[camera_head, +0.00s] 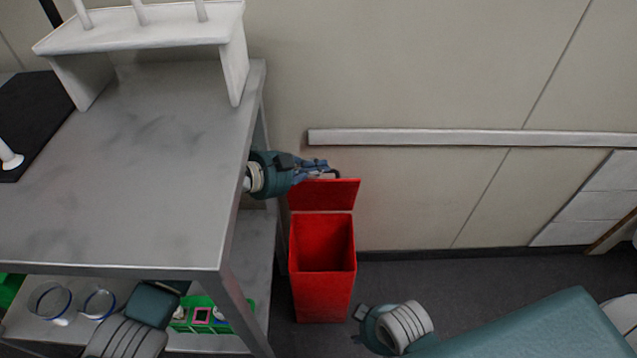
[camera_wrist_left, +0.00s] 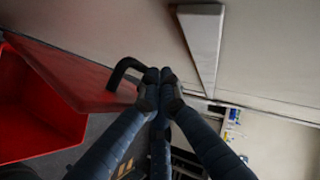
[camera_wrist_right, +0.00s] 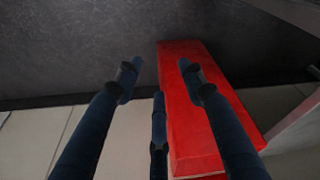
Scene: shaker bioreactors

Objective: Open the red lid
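The red bin (camera_head: 322,292) stands on the floor beside the metal table, and its dark inside shows. Its red lid (camera_head: 322,195) is raised, standing nearly upright at the bin's back edge. The lid (camera_wrist_left: 75,75) also shows in the left wrist view with its black handle (camera_wrist_left: 124,66). My left gripper (camera_head: 325,170) is at the lid's top edge. Its fingertips (camera_wrist_left: 159,84) are together at the handle and hide part of it. My right gripper (camera_head: 360,312) is low, right of the bin. Its fingers (camera_wrist_right: 163,80) are spread and empty, with the bin's red side (camera_wrist_right: 190,120) beyond them.
The metal table (camera_head: 150,190) is left of the bin, with a white rack (camera_head: 150,35) on top. Its lower shelf (camera_head: 205,342) holds green-framed items. A wall with a pale rail (camera_head: 450,137) is behind the bin. The floor (camera_head: 470,275) right of the bin is clear.

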